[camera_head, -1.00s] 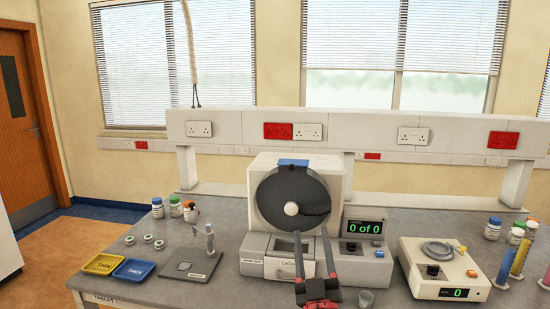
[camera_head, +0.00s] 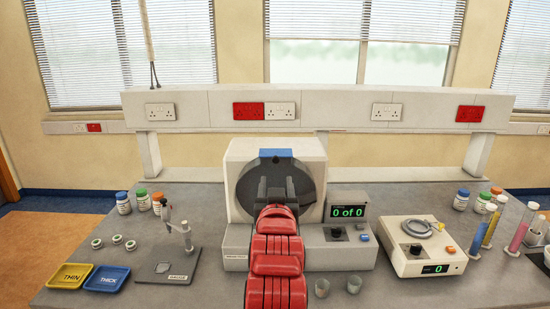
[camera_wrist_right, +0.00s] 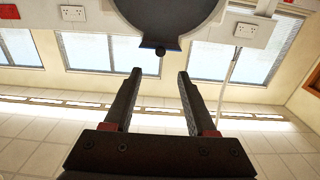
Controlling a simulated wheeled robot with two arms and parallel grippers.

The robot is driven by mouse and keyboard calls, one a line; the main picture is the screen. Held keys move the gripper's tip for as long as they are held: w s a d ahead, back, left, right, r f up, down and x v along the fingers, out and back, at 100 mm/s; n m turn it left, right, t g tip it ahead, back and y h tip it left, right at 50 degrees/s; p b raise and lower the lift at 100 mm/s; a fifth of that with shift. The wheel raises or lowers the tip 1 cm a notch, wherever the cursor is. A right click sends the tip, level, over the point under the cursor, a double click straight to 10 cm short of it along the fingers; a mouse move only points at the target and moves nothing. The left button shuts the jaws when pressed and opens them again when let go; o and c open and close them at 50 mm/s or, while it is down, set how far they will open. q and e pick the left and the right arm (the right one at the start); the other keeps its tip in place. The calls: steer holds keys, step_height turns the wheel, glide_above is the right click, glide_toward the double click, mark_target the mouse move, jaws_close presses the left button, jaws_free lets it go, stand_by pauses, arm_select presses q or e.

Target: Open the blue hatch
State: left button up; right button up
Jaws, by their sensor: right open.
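The blue hatch (camera_head: 275,153) is a small blue tab at the top of the dark round drum (camera_head: 245,188) on the white machine (camera_head: 237,150). It looks closed. The wrist view shows the drum (camera_wrist_right: 165,15) at the top edge, with a dark blue tab (camera_wrist_right: 158,43) on its rim. My right gripper (camera_head: 276,183) is open and empty in front of the drum, below the hatch. Its two black fingers (camera_wrist_right: 160,73) point toward the tab with a gap between, apart from it. My red arm hides the machine's lower front. My left gripper is not in view.
A display (camera_head: 348,211) reads "0 of 0" beside the drum. A scale (camera_head: 424,247) stands right, a gauge (camera_head: 168,266) and yellow (camera_head: 71,276) and blue (camera_head: 107,279) trays left. A socket shelf (camera_head: 320,108) runs behind.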

mark_target(276, 161)
steer(key=w+p, duration=0.3)
steer(key=w, duration=0.8)
steer(key=shift+w, duration=0.3)
steer(key=shift+c, duration=0.2)
jaws_close()
stand_by(0.8)
